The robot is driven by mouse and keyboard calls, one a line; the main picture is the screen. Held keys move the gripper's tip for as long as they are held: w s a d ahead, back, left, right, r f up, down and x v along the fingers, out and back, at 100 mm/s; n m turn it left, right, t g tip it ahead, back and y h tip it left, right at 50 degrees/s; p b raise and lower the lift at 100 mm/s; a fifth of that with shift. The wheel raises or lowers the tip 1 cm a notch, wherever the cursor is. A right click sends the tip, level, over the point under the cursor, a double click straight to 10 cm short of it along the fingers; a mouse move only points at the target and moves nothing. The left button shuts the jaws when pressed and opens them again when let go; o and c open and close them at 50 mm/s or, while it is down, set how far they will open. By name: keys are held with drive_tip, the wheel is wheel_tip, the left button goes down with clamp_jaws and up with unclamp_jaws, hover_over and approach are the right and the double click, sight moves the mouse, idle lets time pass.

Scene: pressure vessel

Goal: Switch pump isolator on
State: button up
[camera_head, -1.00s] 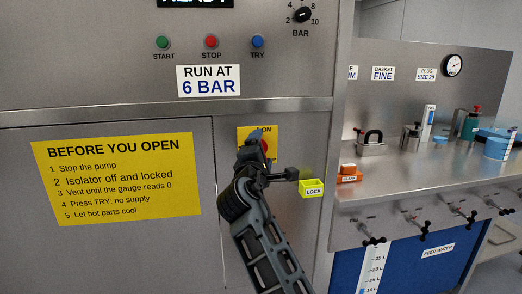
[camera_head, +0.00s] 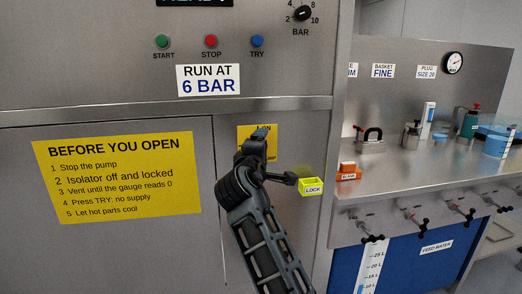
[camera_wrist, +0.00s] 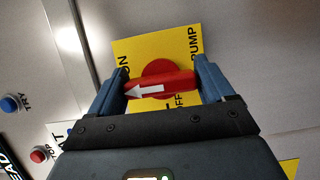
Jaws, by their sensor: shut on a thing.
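The pump isolator is a red handle (camera_wrist: 160,84) with a white arrow, on a yellow plate (camera_wrist: 190,22) marked ON, OFF and PUMP. In the wrist view the handle lies between the two blue fingers of my gripper (camera_wrist: 162,84), which is shut on it. The arrow points left in that view, toward the plate side bearing ON; part of the OFF lettering is covered. In the head view my gripper (camera_head: 258,138) is in front of the yellow plate (camera_head: 243,132) and hides the handle.
A yellow LOCK box (camera_head: 312,187) sits close to the right of my gripper. Start, stop and try buttons (camera_head: 257,41) are above. A yellow instruction sign (camera_head: 118,178) is at left. A steel bench (camera_head: 420,165) with several items stands at right.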

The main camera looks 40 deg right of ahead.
drive_tip(key=shift+f, duration=0.1)
drive_tip(key=o, duration=0.9)
drive_tip(key=v, duration=0.7)
drive_tip(key=shift+s+a+b, duration=0.3)
drive_tip(key=shift+b, duration=0.1)
